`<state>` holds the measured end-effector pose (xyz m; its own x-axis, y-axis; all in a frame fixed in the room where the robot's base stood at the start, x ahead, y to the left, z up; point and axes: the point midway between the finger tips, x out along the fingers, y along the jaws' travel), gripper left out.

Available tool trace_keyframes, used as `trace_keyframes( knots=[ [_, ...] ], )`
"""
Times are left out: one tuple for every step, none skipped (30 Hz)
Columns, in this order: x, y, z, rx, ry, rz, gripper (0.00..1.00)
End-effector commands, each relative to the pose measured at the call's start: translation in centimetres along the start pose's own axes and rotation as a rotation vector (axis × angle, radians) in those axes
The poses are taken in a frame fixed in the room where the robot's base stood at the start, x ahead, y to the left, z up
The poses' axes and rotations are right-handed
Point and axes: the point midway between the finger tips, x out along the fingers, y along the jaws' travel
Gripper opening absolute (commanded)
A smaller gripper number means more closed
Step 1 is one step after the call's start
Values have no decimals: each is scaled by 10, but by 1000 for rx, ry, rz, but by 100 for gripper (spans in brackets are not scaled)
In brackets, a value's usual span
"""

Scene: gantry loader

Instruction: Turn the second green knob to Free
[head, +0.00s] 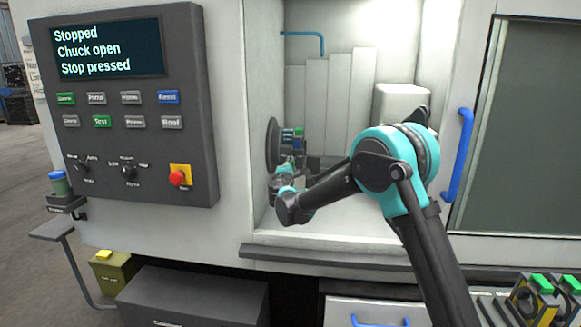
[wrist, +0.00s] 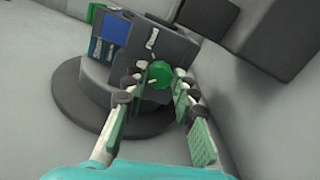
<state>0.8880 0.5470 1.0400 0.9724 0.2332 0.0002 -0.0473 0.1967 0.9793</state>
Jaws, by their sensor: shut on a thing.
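A green knob (wrist: 160,76) sits on a dark grey block (wrist: 168,48), mounted on a round dark chuck (wrist: 68,100) in the wrist view. In the head view my gripper (head: 284,176) reaches into the machine's opening at the chuck (head: 272,145). The knob is too small or hidden to make out there. Which way it points is unclear.
Green (wrist: 96,14) and blue (wrist: 106,32) parts sit beside the block. The machine's walls enclose the chuck. A dark control panel (head: 130,190) stands left of the opening, with a screen reading "Stopped, Chuck open, Stop pressed". A door with a blue handle (head: 457,155) stands right.

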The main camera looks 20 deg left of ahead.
Motion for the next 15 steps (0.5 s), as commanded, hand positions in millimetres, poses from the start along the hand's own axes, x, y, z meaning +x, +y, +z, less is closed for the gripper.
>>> trace_keyframes(
  knots=[
    [-1,0,-1,-3,2,0,0],
    [-1,0,-1,-5,2,0,0],
    [-1,0,-1,-7,2,0,0],
    [-1,0,-1,-7,2,0,0],
    [-1,0,-1,-8,2,0,0],
    [-1,0,-1,-8,2,0,0],
    [-1,0,-1,-8,2,0,0],
    [-1,0,-1,-8,2,0,0],
    [-1,0,-1,-8,2,0,0],
    [-1,0,-1,-8,2,0,0],
    [-1,0,-1,-8,2,0,0],
    [-1,0,-1,-7,2,0,0],
    [-1,0,-1,-7,2,0,0],
    [-1,0,-1,-7,2,0,30],
    [-1,0,-1,-7,2,0,35]
  ],
)
